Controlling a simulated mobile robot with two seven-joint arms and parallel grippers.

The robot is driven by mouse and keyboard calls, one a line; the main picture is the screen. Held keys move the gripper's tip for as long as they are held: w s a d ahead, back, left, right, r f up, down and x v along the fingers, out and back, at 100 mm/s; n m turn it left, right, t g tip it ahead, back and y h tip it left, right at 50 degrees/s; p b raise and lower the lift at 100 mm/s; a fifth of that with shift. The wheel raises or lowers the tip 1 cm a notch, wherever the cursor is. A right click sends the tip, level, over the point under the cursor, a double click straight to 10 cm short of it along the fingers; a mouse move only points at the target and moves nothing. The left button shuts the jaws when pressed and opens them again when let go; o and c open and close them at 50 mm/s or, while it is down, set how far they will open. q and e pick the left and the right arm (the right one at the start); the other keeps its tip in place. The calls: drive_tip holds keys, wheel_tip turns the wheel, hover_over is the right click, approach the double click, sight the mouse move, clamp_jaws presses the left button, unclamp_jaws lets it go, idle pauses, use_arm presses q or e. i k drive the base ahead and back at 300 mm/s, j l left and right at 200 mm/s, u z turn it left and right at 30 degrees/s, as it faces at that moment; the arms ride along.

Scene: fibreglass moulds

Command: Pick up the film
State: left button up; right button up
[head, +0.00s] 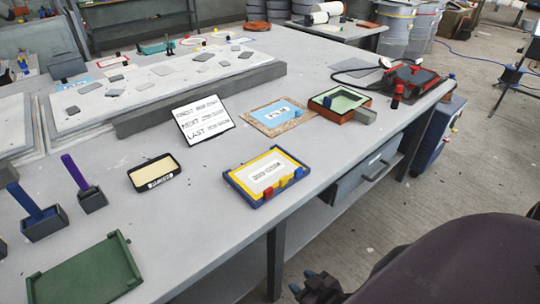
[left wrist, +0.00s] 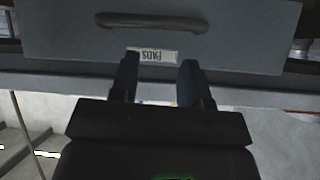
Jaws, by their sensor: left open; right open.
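A light blue sheet (head: 281,112) with a white label, which looks like the film, lies on a speckled brown board (head: 262,127) on the grey workbench. Its print is too small to read surely. My right gripper (head: 304,282) is low at the bottom of the head view, in front of the bench and well apart from the sheet. Its fingers look open and empty. My left gripper (left wrist: 159,77) shows in the left wrist view, open and empty, in front of a grey drawer with a label reading PADS (left wrist: 152,55). The head view does not show it.
A white sign card (head: 204,118) stands left of the sheet. A green-lined box (head: 360,116) is right of it, and a yellow-and-blue framed tray (head: 250,190) is nearer. A black-framed pad (head: 154,173) and green tray (head: 90,275) lie left. A drawer (head: 365,170) is under the bench.

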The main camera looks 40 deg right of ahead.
sight(274, 115)
drive_tip(key=l+u, duration=0.15)
drive_tip(key=l, duration=0.45)
drive_tip(key=k+l+u, duration=0.1)
drive_tip(key=l, duration=0.55)
drive_tip(key=k+l+u, duration=0.15)
drive_tip(key=l, duration=0.45)
